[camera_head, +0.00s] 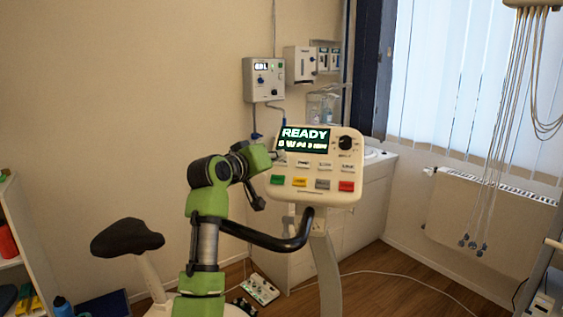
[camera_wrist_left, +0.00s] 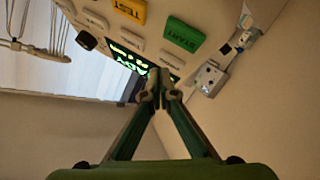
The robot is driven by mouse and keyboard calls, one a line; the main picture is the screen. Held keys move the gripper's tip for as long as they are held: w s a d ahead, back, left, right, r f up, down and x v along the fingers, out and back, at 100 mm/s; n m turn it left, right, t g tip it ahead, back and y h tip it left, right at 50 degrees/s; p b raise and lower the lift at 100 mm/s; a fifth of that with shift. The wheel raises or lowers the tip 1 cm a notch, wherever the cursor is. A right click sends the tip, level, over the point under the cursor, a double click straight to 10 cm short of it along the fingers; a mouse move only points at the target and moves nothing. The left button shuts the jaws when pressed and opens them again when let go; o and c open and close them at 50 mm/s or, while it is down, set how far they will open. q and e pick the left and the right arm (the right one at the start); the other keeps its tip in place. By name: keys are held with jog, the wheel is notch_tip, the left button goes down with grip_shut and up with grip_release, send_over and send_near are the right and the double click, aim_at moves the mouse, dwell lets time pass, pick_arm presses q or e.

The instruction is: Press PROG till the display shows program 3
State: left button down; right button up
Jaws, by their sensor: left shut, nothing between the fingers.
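The bike console (camera_head: 318,203) has a lit display (camera_head: 305,139) reading READY on its top line. The smaller second line is too blurred to read surely. Below it is a row of white buttons (camera_head: 325,165), whose labels I cannot read, so I cannot tell which is PROG. My left gripper (camera_head: 274,155) is at the console's left edge, beside the display. In the left wrist view its fingertips (camera_wrist_left: 160,92) are shut and empty, in front of the display's end (camera_wrist_left: 128,58) and near a white button (camera_wrist_left: 171,60). Contact cannot be told. My right gripper is not in view.
Coloured buttons, including a green START (camera_wrist_left: 183,36) and a yellow TEST (camera_wrist_left: 130,10), line the console below the white ones. A black knob (camera_head: 345,143) is right of the display. Black handlebars (camera_head: 270,242) and a saddle (camera_head: 127,237) stand near my left arm.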

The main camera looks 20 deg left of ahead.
pick_arm(q)
jog(key=shift+w+f, duration=0.1)
dwell(0.3)
jog(key=shift+w+f, duration=0.2)
jog(key=shift+f, duration=0.15)
dwell(0.7)
jog(key=shift+s+r+p, duration=0.3)
jog(key=shift+r+p, duration=0.25)
jog(key=shift+p, duration=0.05)
jog(key=shift+s+r, duration=0.1)
jog(key=shift+s, duration=0.05)
jog(key=shift+r, duration=0.1)
jog(key=shift+s+r+p, duration=0.15)
jog(key=shift+r+p, duration=0.15)
jog(key=shift+p, duration=0.1)
jog(key=shift+s+r+p, duration=0.85)
jog(key=shift+r+p, duration=0.05)
jog(key=shift+r, duration=0.2)
jog(key=shift+s+r+p, duration=0.4)
jog(key=shift+s+r, duration=0.05)
jog(key=shift+s, duration=0.1)
